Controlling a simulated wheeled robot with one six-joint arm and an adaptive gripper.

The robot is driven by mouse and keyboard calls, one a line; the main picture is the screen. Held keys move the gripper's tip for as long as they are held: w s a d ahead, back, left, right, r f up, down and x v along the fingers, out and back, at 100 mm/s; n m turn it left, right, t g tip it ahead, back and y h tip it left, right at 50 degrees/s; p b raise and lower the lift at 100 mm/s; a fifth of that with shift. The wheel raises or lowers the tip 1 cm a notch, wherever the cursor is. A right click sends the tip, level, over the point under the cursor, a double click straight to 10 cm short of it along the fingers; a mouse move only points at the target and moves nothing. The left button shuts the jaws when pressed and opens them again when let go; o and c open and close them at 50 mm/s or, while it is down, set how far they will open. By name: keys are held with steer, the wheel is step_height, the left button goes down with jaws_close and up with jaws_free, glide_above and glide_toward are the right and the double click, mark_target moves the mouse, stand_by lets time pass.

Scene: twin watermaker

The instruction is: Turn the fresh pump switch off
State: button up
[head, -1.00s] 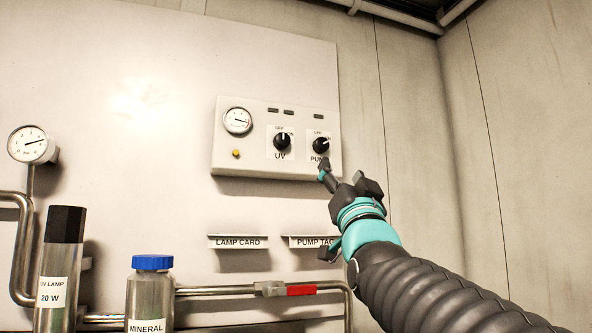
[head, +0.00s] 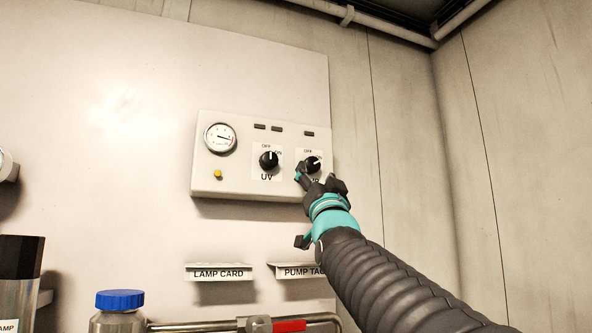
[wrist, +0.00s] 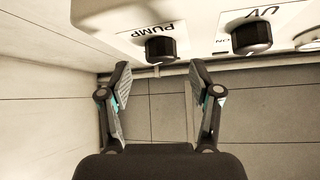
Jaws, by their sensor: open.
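The pump switch (head: 312,164) is a black rotary knob at the right of a white control box. In the head view its white mark points up and to the right, away from the OFF label, and my gripper partly hides its lettering. In the wrist view the pump knob (wrist: 160,50) stands beyond the fingertips, between them, under the word PUMP. My gripper (head: 318,183) is open and empty, just below and in front of the knob. In the wrist view the fingers (wrist: 160,68) are spread wide. They look apart from the knob, though contact is hard to judge.
The UV knob (head: 269,160) sits left of the pump knob on the control box (head: 235,187), with a gauge (head: 220,138) and a yellow button (head: 218,174). Below are the LAMP CARD holder (head: 219,273) and PUMP TAG holder (head: 297,271). Right of the box is bare wall.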

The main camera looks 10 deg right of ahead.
mark_target(312, 165)
steer(key=shift+p+x, duration=0.4)
steer(key=shift+x, duration=1.05)
steer(key=shift+a, duration=0.1)
